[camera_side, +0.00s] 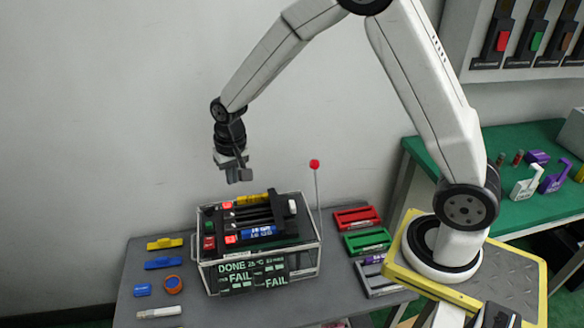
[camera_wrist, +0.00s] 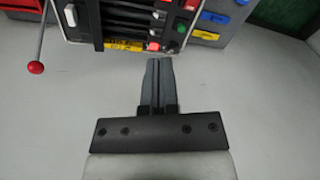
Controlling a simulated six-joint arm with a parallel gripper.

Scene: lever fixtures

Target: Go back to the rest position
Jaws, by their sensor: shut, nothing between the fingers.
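My gripper (camera_side: 238,174) hangs above the back of the lever fixture (camera_side: 308,256) in the side view, clear of it. In the wrist view my gripper (camera_wrist: 158,62) has its two fingers together with nothing between them.
A green-topped bench (camera_side: 500,204) is at the right. Open air surrounds my gripper.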

